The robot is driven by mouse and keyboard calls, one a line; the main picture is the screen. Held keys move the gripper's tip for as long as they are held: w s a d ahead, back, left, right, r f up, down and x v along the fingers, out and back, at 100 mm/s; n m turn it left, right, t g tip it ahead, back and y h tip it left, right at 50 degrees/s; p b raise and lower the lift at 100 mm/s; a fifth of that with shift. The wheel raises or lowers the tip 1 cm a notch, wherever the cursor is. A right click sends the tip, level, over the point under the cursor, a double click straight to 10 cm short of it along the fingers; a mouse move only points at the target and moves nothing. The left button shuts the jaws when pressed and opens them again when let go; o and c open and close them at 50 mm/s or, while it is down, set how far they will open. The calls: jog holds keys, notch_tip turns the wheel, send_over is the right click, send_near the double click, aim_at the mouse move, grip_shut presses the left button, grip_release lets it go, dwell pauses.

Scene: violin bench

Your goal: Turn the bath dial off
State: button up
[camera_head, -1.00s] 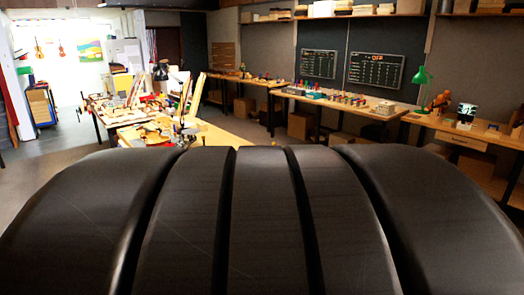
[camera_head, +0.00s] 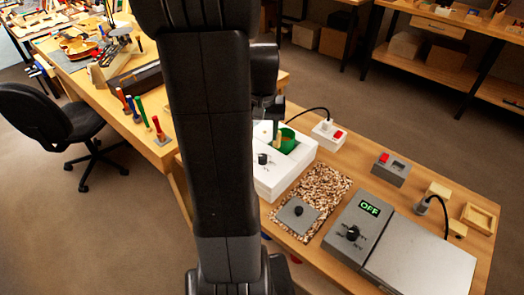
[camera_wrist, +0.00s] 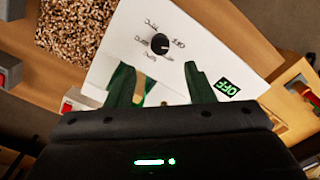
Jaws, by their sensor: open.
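The bath is a white box (camera_head: 270,182) on the near bench, partly hidden by my arm in the head view. Its black dial (camera_head: 263,158) is on the top; a green-edged recess is beside it. In the wrist view the white panel (camera_wrist: 118,48) fills the middle, with the dial (camera_wrist: 160,45) amid temperature marks and an OFF mark at its right. The dial's exact pointing is too small to tell.
A grey device (camera_head: 340,247) with its own dial and OFF display stands right of a speckled mat (camera_head: 330,190) bearing a grey plate (camera_head: 292,222). A red-switch box (camera_head: 327,135) is behind the bath. Upright coloured tools (camera_head: 140,112) stand left; a chair (camera_head: 50,125) is farther left.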

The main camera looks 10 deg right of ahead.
aim_at(263, 156)
notch_tip(263, 156, down, 9)
jog(key=shift+r, duration=0.1)
dwell(0.3)
jog(key=c, duration=0.9)
jog(key=shift+c, duration=0.4)
